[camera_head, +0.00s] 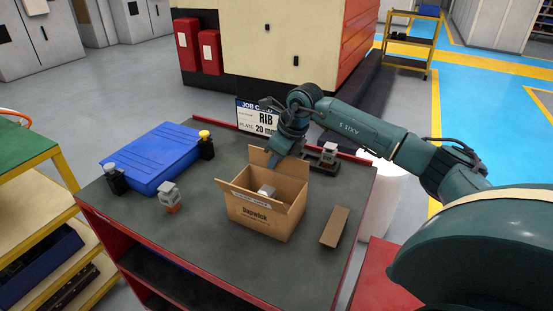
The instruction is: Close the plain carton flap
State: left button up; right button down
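The brown carton (262,218), printed "Bapwick", stands upright on the dark tabletop, its top open with flaps raised. A labelled flap (250,197) is on its near side. A grey block (266,190) shows inside. My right gripper (273,160) points down at the carton's far edge, by the raised back flap. It is too small and dark to see whether its fingers are apart, or whether it touches the flap. My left gripper is not in view.
A blue case (155,157) lies at the left, with dark clamps beside it. A grey block on a copper-coloured base (170,196) stands in front of it. A brown cardboard piece (335,227) lies right of the carton. A job card (258,116) and a dark fixture (322,160) stand behind.

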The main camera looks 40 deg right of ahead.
jog(key=shift+s+a+t+h+b, duration=0.2)
jog(key=shift+a+t+h+b, duration=0.15)
jog(key=shift+t+h+b, duration=0.45)
jog(key=shift+g, duration=0.3)
jog(key=c, duration=2.1)
grip_release()
jog(key=o, duration=0.5)
jog(key=shift+c, duration=0.2)
jog(key=v, duration=1.3)
jog(key=shift+a+b, duration=0.2)
jog(key=shift+b, duration=0.25)
